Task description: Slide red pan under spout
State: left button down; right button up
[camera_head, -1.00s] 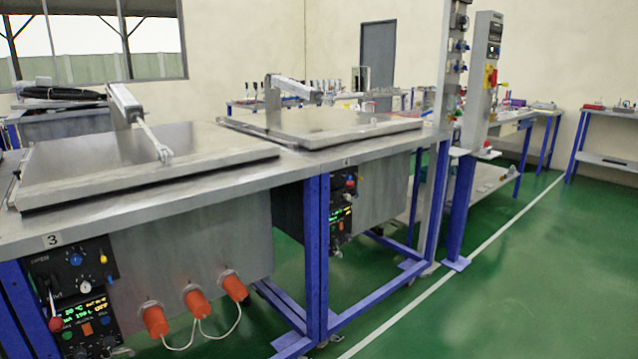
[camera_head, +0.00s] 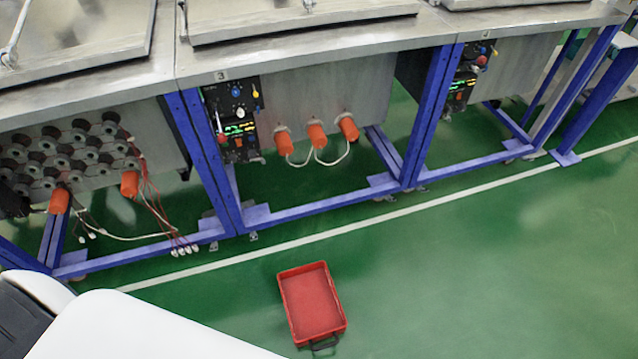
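The red pan (camera_head: 312,303) is a shallow rectangular tray with a dark handle at its near end. It lies on the green floor at the lower middle of the head view, in front of the white floor line and apart from the benches. I cannot make out a spout for certain; orange fittings (camera_head: 317,136) stick out from the front of the middle unit. Neither gripper is in view.
Steel benches on blue frames (camera_head: 432,110) run across the back. A control panel (camera_head: 232,120) marked 3 is on the middle unit. White cables and red wires hang below the left unit. The green floor (camera_head: 480,270) to the right of the pan is clear.

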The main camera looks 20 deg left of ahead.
aim_at(314, 311)
jog(key=k+j+u, duration=0.15)
jog(key=k, duration=0.3)
jog(key=k+j+u, duration=0.15)
jog(key=k+j, duration=0.25)
jog(key=i+l+u, duration=0.1)
jog(key=l, duration=0.2)
jog(key=i+l+u, duration=0.1)
jog(key=l, duration=0.25)
jog(key=i+l, duration=0.25)
jog(key=i+l+u, duration=0.15)
jog(key=l, duration=0.25)
jog(key=i+l+u, duration=0.1)
jog(key=l, duration=0.25)
